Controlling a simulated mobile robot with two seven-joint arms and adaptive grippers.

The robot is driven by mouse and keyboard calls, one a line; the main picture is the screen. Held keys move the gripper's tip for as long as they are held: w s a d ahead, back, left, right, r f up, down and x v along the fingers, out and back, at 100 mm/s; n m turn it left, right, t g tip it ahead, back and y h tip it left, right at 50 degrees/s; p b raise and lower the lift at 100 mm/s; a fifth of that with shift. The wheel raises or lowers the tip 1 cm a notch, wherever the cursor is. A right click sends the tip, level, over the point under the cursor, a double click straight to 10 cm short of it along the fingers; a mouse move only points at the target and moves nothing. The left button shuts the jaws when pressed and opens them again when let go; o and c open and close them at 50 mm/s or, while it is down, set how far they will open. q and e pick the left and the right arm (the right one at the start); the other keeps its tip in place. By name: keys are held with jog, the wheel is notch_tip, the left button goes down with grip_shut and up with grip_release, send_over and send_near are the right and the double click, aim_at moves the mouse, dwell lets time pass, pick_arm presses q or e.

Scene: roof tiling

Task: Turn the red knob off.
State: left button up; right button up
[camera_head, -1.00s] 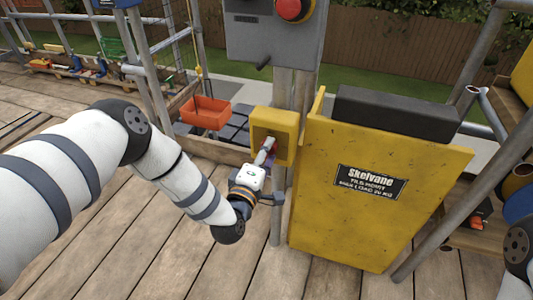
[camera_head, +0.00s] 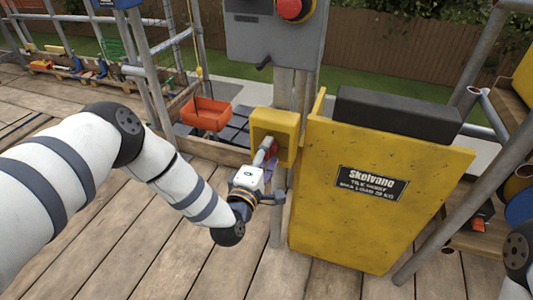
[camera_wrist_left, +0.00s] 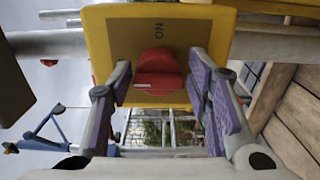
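The red knob (camera_wrist_left: 158,72) sits on the face of a yellow box (camera_wrist_left: 111,38), which has the letters "ON" (camera_wrist_left: 158,25) beside the knob in the left wrist view. In the head view the yellow box (camera_head: 287,122) is fixed to a post, and the knob (camera_head: 273,148) is mostly hidden by my gripper. My left gripper (camera_head: 267,156) is at the box face. In the left wrist view its purple-padded fingers (camera_wrist_left: 158,80) stand open on either side of the knob, with small gaps visible. My right gripper is out of view.
A yellow hoist panel (camera_head: 365,225) stands just right of the box. A grey control box (camera_head: 272,45) with a red button (camera_head: 291,9) is above. An orange bin (camera_head: 206,113) is behind left. Scaffold poles frame the plank deck.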

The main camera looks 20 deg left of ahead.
pick_arm(q)
jog(key=s, duration=1.2)
jog(key=shift+a, duration=0.25)
jog(key=s+d+f+m+g+h+p, duration=0.2)
jog(key=s+f+m+g, duration=0.3)
jog(key=s, duration=0.3)
jog(key=s+d+f+m+g+h+p, duration=0.1)
jog(key=s+d+f+m+g, duration=0.2)
jog(key=s+f+m+g, duration=0.35)
jog(key=s+a+r+m+g+y, duration=0.1)
jog(key=s+a+m+g, duration=0.1)
jog(key=s, duration=0.6)
jog(key=s+a+r+m+g+y+p, duration=0.1)
jog(key=s+a+g, duration=0.3)
jog(key=s, duration=0.5)
jog(key=s+a+r+m+g+y+p, duration=0.1)
jog(key=s+a+m+g, duration=0.2)
jog(key=s, duration=0.5)
jog(key=shift+s+a+r+y, duration=0.3)
jog(key=shift+s+a, duration=0.1)
jog(key=shift+a, duration=0.15)
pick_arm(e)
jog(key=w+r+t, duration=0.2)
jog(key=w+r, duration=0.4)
